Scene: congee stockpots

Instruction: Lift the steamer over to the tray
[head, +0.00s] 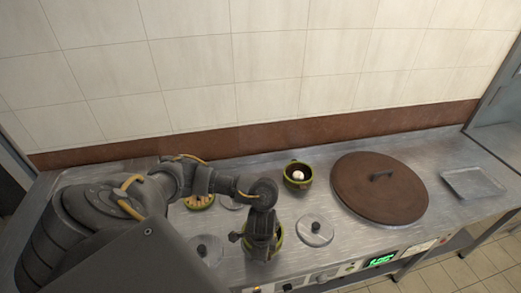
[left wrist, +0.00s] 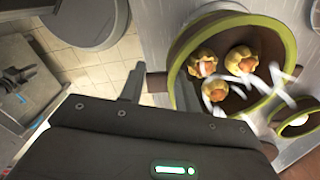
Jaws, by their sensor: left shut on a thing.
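A round green-rimmed steamer (head: 279,236) is at the counter's front, mostly hidden in the head view by my left gripper (head: 261,242). In the left wrist view the steamer (left wrist: 283,45) has a brown inside and holds yellow dumplings with orange tops, with white steam over them. My left gripper is shut on its brown side handle (left wrist: 157,83). I cannot tell whether the steamer is off the counter. The flat metal tray (head: 473,182) lies at the counter's right end and looks empty. My right gripper is not in view.
Another green pot (head: 297,185) with a white item stands behind. A dish of yellow pieces (head: 200,202) sits left, partly behind my arm. A large brown lid (head: 395,200) lies between steamer and tray. Small metal lids (head: 316,238) and (head: 207,257) lie nearby.

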